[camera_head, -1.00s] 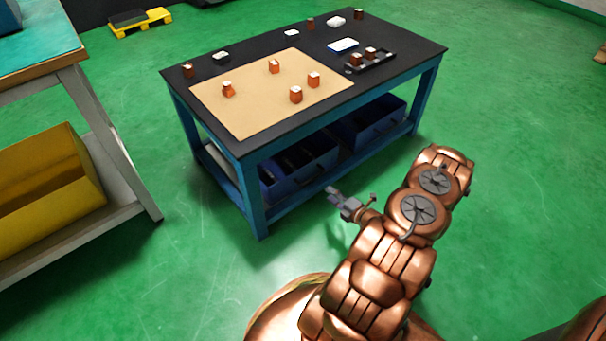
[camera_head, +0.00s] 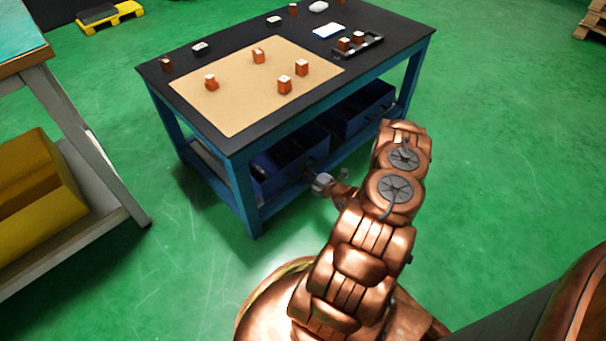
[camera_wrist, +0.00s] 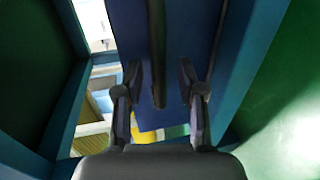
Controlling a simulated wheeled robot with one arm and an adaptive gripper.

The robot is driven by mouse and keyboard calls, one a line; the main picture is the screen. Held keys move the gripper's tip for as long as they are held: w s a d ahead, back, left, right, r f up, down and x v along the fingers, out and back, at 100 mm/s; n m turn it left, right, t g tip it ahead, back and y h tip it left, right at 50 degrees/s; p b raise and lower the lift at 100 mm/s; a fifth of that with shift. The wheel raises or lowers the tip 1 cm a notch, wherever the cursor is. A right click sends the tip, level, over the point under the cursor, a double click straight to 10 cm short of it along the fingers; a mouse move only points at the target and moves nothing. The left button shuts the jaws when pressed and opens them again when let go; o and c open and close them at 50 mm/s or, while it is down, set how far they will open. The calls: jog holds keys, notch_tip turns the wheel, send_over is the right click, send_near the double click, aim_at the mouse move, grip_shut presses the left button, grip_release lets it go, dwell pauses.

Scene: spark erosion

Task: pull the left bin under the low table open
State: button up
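The low table (camera_head: 225,138) has a black top and blue legs. The left bin (camera_head: 312,140), dark blue, sits on its lower shelf. My gripper (camera_head: 311,175) is low in front of this bin, close to its front. In the wrist view my gripper (camera_wrist: 160,75) is open. A dark bar, seemingly the bin's handle (camera_wrist: 157,45), runs between the two fingers, with a gap on each side. The blue bin front (camera_wrist: 190,30) is behind it.
The right bin (camera_head: 362,108) stands beside the left one on the same shelf. Several small orange-brown blocks and a tan mat (camera_head: 235,105) are on the tabletop. A bench with a yellow bin (camera_head: 45,190) is at the left. Green floor in front is clear.

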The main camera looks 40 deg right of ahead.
jog(key=shift+w, duration=0.5)
jog(key=shift+c, duration=0.2)
grip_shut()
jog(key=shift+a, duration=0.1)
